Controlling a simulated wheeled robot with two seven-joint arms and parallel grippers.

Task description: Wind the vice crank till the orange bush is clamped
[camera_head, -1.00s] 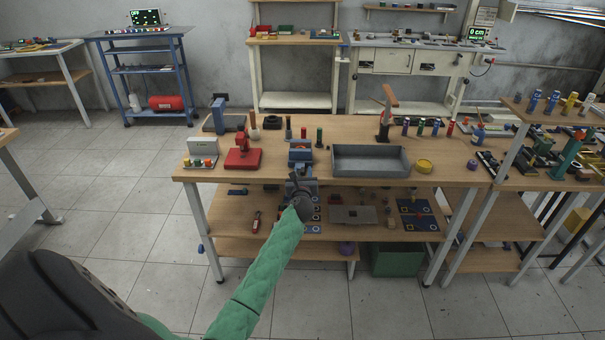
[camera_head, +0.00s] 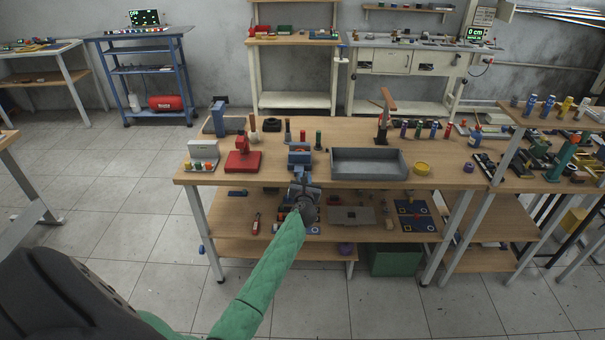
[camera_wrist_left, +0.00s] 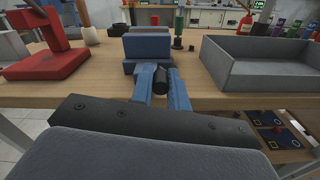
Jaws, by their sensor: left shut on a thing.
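The blue vice (camera_head: 299,158) stands at the front edge of the wooden bench, and its blue-grey jaw block shows in the left wrist view (camera_wrist_left: 147,46). My left gripper (camera_head: 302,186) is in front of the vice, just off the bench edge. In the left wrist view its two blue fingers (camera_wrist_left: 161,86) are shut on the black crank handle (camera_wrist_left: 160,78), which sits between them. The rest of the crank is hidden behind the fingers and the gripper body. I cannot make out the orange bush in either view. My right gripper is not in view.
A red press-like stand (camera_head: 242,157) is left of the vice. A grey open tray (camera_head: 369,164) is close on its right, with a yellow ring (camera_head: 422,168) beyond. Several small cylinders stand behind. A lower shelf (camera_head: 375,225) with parts lies under the bench.

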